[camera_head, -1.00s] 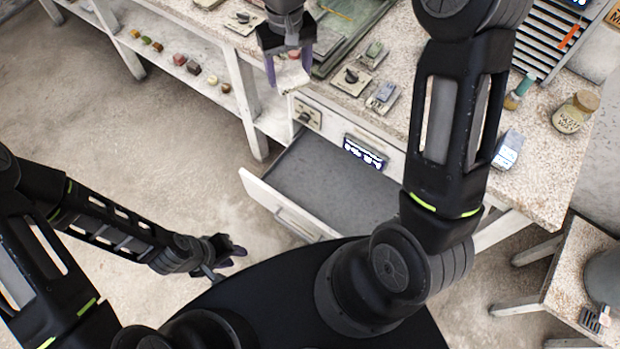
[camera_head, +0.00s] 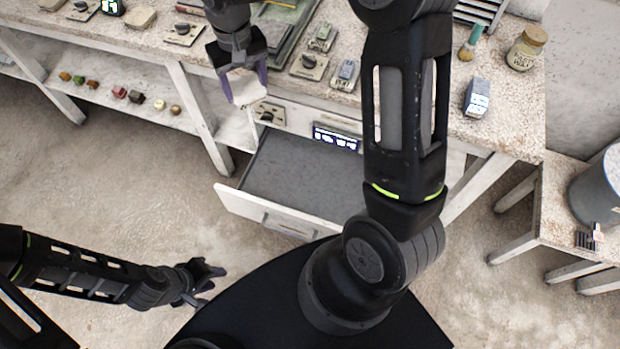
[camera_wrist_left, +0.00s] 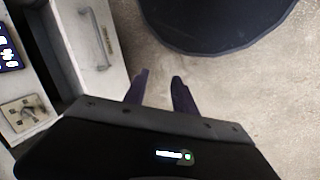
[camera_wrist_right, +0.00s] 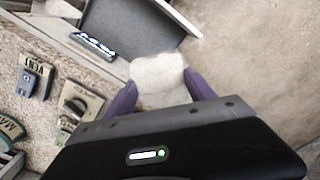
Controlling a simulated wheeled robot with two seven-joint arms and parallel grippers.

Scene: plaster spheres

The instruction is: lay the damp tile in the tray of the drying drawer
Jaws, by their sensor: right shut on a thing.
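My right gripper (camera_head: 247,92) is shut on the damp tile (camera_head: 248,91), a pale off-white piece, near the bench's front edge, up and left of the drawer in the head view. In the right wrist view the tile (camera_wrist_right: 157,75) sits between the purple fingers. The drying drawer (camera_head: 262,213) is pulled out; its grey tray (camera_head: 300,180) looks empty where visible, with the right end hidden by my right arm. The drawer's corner (camera_wrist_right: 135,20) also shows in the right wrist view. My left gripper (camera_head: 205,280) is empty and open, low over the floor left of the drawer.
The speckled bench (camera_head: 420,120) holds switch boxes, a green board, a jar (camera_head: 526,48) and a grey box (camera_head: 477,97). A lit display (camera_head: 337,138) is above the drawer. A lower shelf (camera_head: 130,80) has small coloured lumps. The floor in front is clear.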

